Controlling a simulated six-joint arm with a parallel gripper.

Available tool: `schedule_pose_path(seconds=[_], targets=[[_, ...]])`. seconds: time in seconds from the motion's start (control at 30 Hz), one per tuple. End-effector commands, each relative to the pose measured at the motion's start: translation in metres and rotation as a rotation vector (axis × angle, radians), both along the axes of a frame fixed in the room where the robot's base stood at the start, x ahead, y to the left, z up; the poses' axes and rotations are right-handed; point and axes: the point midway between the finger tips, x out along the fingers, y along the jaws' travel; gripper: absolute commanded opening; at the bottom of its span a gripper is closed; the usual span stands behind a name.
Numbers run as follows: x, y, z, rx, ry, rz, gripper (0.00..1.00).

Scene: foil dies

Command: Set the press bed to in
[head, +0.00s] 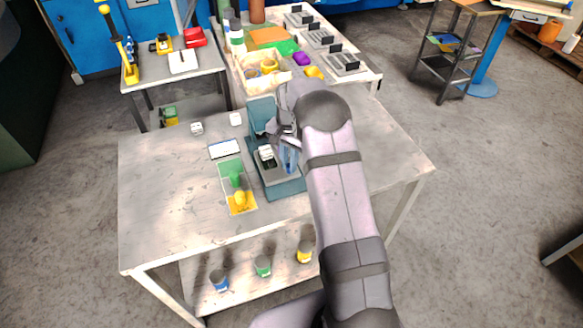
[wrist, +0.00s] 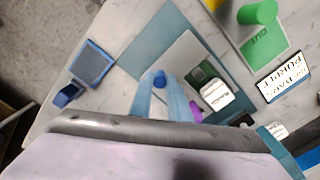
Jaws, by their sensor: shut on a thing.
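The teal press (head: 262,115) stands on the metal table, its base (head: 285,188) toward the front. The press bed is a light grey plate (wrist: 184,58) on the teal base in the wrist view. A blue knob (wrist: 160,76) stands at the bed. My gripper (wrist: 160,90) has its bluish fingers closed around this knob. A white block (wrist: 215,95) sits by a dark green piece (wrist: 201,72) on the bed, with a purple piece (wrist: 195,111) near the fingers. In the head view my gripper (head: 288,150) is at the press, and my arm hides its right side.
A green and yellow mat (head: 229,172) with a green and a yellow piece lies left of the press, near a text card (head: 224,149). A blue pad (wrist: 92,63) and blue block (wrist: 68,94) lie beyond the base.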

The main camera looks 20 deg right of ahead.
Motion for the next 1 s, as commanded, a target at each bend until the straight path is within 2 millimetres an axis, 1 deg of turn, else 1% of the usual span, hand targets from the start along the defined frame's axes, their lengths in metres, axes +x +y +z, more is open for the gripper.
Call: schedule_pose_path(seconds=[0.03, 0.1, 0.2, 0.53, 0.57, 0.87, 1.0], targets=[[0.006, -0.001, -0.001, -0.001, -0.003, 0.0, 0.0], [0.011, -0.001, 0.0, -0.002, -0.004, 0.0, 0.0], [0.015, -0.001, 0.0, -0.002, -0.003, -0.001, 0.0], [0.017, -0.001, 0.001, -0.002, -0.004, -0.001, 0.0], [0.017, -0.001, 0.001, -0.002, -0.004, 0.0, 0.23], [0.016, 0.0, 0.001, -0.001, -0.002, 0.0, 0.24], [0.017, 0.0, 0.006, -0.001, -0.003, 0.0, 0.24]])
